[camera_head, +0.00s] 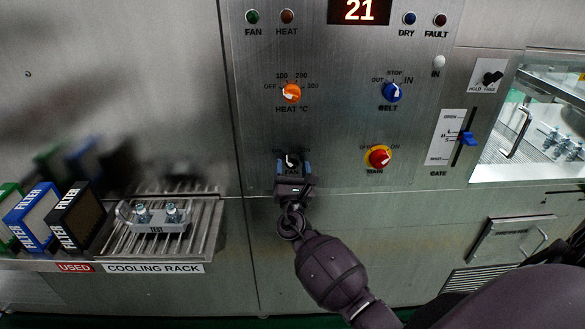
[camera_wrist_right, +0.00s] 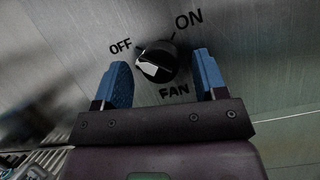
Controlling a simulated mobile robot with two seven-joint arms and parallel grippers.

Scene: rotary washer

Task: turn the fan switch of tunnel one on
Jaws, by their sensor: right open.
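The fan switch (camera_head: 291,160) is a small black rotary knob low on the steel control panel, with a FAN label under it. In the right wrist view the fan knob (camera_wrist_right: 157,62) sits between an OFF mark at its left and an ON mark at its upper right. My right gripper (camera_head: 293,170) is at the knob, and its open blue fingertips (camera_wrist_right: 162,80) stand on either side of it with a gap to each side. I cannot tell exactly which mark the knob points to. My left gripper is not in view.
The blue gate lever (camera_head: 467,138) is at right. A cooling rack (camera_head: 205,235) and several filters (camera_head: 78,215) stand at left. The display (camera_head: 359,10) reads 21.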

